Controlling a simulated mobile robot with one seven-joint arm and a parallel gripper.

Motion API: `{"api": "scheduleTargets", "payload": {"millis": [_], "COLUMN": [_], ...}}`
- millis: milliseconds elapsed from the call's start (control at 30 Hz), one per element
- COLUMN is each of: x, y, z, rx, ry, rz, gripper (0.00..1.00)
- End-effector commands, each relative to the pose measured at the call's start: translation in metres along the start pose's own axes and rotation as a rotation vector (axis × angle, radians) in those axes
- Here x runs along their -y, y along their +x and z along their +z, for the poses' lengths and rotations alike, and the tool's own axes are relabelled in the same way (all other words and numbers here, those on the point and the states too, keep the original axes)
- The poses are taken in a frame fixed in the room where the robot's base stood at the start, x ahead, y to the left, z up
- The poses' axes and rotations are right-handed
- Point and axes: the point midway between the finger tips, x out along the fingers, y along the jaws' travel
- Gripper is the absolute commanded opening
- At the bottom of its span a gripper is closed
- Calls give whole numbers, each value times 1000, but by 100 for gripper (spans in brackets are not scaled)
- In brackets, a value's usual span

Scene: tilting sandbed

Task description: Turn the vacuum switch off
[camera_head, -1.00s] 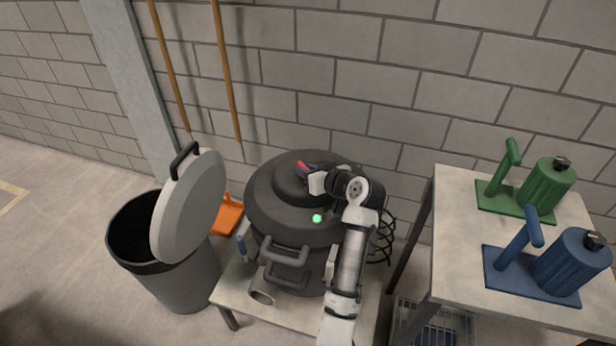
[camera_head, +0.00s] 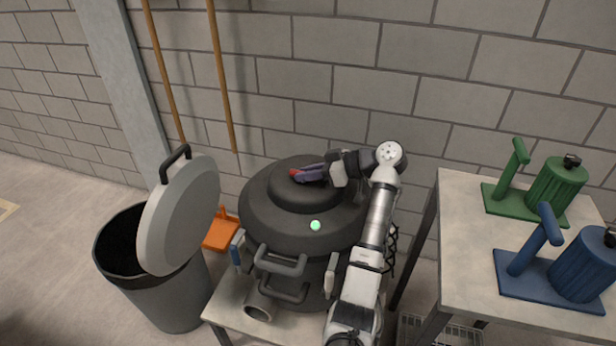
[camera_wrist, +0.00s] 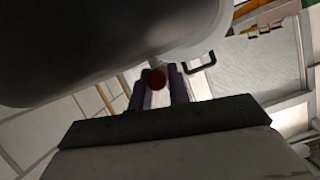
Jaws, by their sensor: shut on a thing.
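The vacuum is a dark grey drum (camera_head: 262,218) with a domed lid, standing on a low table. A small red switch knob (camera_head: 294,172) shows on the left side of the dome's top. It also shows as a round red end (camera_wrist: 157,78) in the wrist view, at the purple fingertips. My gripper (camera_head: 303,175) reaches over the dome from the right, its fingers shut on the red switch. The fingers (camera_wrist: 160,86) hide part of it. A green light (camera_head: 315,225) glows on the vacuum's front rim.
A grey bin (camera_head: 165,290) with a raised round lid (camera_head: 190,215) stands left. An orange dustpan (camera_head: 221,233) lies behind it. The right table (camera_head: 465,225) holds a green device (camera_head: 556,185) and a blue device (camera_head: 582,265). A block wall is close behind.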

Motion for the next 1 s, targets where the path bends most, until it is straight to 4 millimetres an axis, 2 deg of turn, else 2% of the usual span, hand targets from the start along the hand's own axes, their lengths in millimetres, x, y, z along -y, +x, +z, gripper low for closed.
{"api": "scheduleTargets", "payload": {"millis": [500, 533, 667, 1000], "x": [0, 0, 0, -1], "y": [0, 0, 0, -3], "z": [1, 1, 1, 0], "rx": [7, 7, 6, 5], "ry": [-6, -6, -6, -6], "rz": [-18, -18, -18, -16], "gripper": [0, 22, 39, 40]}}
